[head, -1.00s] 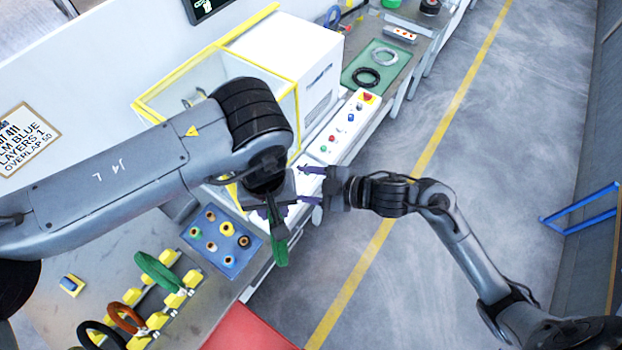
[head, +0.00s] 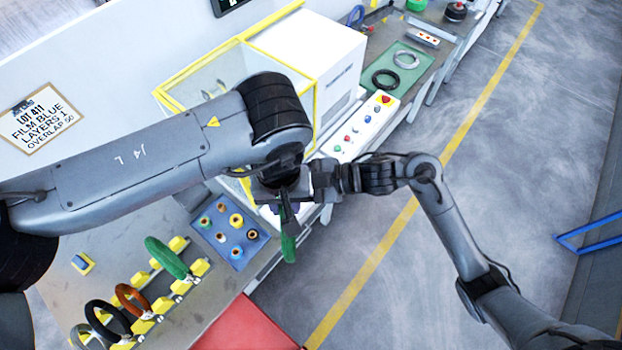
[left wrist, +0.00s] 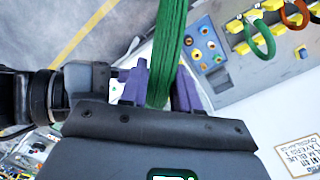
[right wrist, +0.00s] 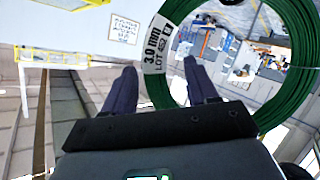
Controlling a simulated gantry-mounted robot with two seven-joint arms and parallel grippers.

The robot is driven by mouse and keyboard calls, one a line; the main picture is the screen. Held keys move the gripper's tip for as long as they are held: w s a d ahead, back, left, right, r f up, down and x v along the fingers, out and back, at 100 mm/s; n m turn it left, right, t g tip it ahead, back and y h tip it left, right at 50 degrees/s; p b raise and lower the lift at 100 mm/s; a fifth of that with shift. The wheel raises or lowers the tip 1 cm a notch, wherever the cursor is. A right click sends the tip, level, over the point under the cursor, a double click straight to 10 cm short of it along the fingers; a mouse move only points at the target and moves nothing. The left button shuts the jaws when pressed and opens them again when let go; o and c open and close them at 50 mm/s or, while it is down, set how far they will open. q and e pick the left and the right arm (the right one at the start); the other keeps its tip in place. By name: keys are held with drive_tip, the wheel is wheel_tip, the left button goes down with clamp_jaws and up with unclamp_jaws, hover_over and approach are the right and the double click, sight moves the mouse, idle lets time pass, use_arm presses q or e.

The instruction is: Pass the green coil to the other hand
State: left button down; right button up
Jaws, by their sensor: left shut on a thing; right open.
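The green coil (head: 288,248) hangs edge-on below my left gripper (head: 283,205) in the head view. In the left wrist view the coil (left wrist: 168,50) is clamped between the purple fingers of my left gripper (left wrist: 162,88). My right gripper comes in from the side and meets the left gripper in the head view, where its fingertips are hidden.
A rack on the bench holds another green coil (head: 168,257), an orange one (head: 131,300) and black ones. A blue tray of spools (head: 231,236) lies beside it. A white machine with a yellow-edged clear guard (head: 230,75) stands behind. Open floor lies to the right.

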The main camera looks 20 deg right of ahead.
drive_tip(key=shift+x, duration=2.3)
use_arm(q)
drive_tip(key=shift+d+r, duration=0.1)
drive_tip(key=shift+d, duration=0.05)
use_arm(e)
drive_tip(key=shift+s, duration=0.1)
clamp_jaws()
use_arm(q)
drive_tip(key=c, duration=0.7)
unclamp_jaws()
drive_tip(key=shift+c, duration=0.2)
